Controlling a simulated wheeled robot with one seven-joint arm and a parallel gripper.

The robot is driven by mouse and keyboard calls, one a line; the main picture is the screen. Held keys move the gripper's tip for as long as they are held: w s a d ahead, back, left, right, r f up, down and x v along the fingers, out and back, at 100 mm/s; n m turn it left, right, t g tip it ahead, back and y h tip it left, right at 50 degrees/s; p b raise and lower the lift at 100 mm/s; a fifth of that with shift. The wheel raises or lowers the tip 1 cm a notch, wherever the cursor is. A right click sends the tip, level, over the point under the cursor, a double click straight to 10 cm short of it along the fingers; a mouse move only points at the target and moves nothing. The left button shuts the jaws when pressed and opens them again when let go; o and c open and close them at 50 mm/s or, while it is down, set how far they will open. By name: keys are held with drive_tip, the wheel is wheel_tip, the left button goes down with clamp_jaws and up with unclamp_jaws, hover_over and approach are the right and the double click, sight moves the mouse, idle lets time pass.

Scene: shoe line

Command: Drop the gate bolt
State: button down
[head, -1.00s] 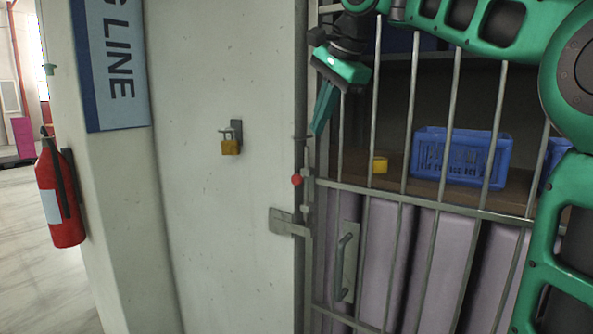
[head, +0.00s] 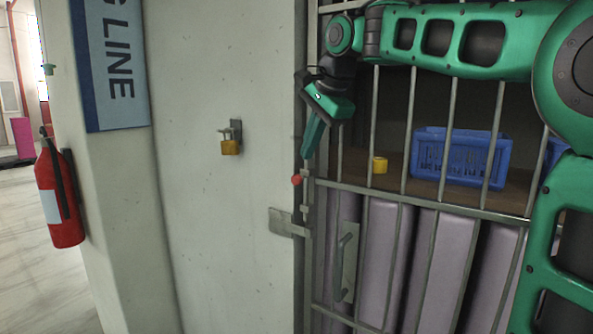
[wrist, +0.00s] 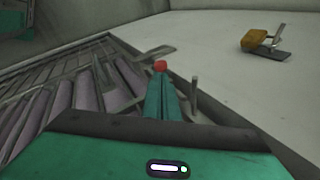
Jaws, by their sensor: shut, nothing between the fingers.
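The gate bolt (head: 305,196) is a thin upright grey rod at the left edge of the barred gate (head: 430,204), with a red knob (head: 297,180) on its left side. A grey bracket plate (head: 281,222) is fixed to the wall just below the knob. My gripper (head: 307,156) is shut and empty, pointing down just above the knob. In the wrist view the red knob (wrist: 160,66) shows just past the closed fingertips (wrist: 163,84), which hide what lies under them. I cannot tell whether they touch the knob.
A brass padlock (head: 230,147) hangs on the pale wall to the left. A red fire extinguisher (head: 58,196) hangs farther left. Behind the bars are a blue crate (head: 462,158) and a yellow roll (head: 379,165) on a shelf. A gate handle (head: 345,262) is below right.

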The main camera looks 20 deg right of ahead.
sight(298, 177)
drive_tip(key=x, duration=0.6)
drive_tip(key=shift+w+f, duration=0.2)
wheel_tip(298, 177, down, 5)
drive_tip(key=shift+s+f, duration=0.1)
idle(0.4)
drive_tip(key=v, duration=1.4)
drive_tip(key=shift+r, duration=0.25)
